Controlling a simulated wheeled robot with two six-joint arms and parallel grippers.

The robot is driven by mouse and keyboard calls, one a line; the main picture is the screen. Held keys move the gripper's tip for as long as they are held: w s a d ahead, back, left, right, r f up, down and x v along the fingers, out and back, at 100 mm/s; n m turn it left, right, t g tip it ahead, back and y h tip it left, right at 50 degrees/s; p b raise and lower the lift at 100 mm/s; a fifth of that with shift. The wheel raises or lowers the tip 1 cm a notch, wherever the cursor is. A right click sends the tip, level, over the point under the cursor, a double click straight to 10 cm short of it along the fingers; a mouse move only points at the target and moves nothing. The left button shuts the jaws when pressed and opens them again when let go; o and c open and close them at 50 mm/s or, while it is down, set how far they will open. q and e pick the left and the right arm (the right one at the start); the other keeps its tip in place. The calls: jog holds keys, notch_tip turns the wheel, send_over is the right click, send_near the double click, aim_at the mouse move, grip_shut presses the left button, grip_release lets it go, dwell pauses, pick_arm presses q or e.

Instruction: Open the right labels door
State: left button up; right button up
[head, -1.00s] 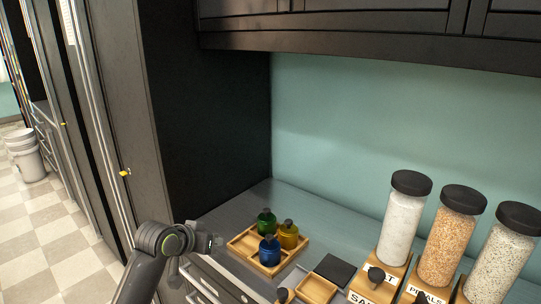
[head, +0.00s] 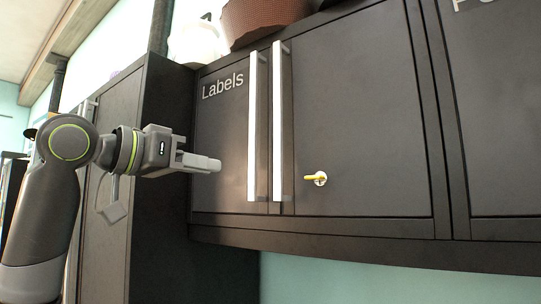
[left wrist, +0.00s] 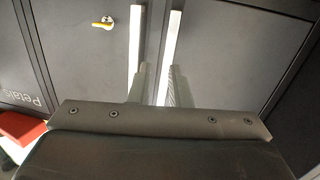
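The right labels door (head: 360,110) is a dark panel to the right of the left door (head: 222,135), which bears the word "Labels". Both look closed. The right door's handle (head: 277,120) is a long pale vertical bar beside the left door's handle (head: 251,125). A yellow key or latch (head: 317,179) sits low on the right door and shows in the left wrist view (left wrist: 103,23). My left gripper (head: 213,165) is left of both handles, not visibly holding either. In the left wrist view its fingers (left wrist: 158,88) are apart, pointing toward the handles. My right gripper is out of view.
A tall dark cabinet (head: 160,190) stands at the left, behind my left arm. Another cupboard (head: 500,130) adjoins at the right. A brown basket (head: 262,18) sits on top. A red item (left wrist: 20,127) shows at the left wrist view's edge.

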aim_at(273, 139)
pick_arm(q)
jog(key=s+r+m+h, duration=0.1)
jog(key=s+r, duration=0.4)
jog(key=r, duration=0.1)
jog(key=p+x, duration=0.7)
jog(key=x, duration=0.9)
jog(key=shift+d+f, duration=0.15)
jog(key=shift+d, duration=0.1)
jog(key=shift+w+d+f, duration=0.15)
jog(key=shift+w+d, duration=0.3)
jog(key=shift+c, duration=0.5)
grip_shut()
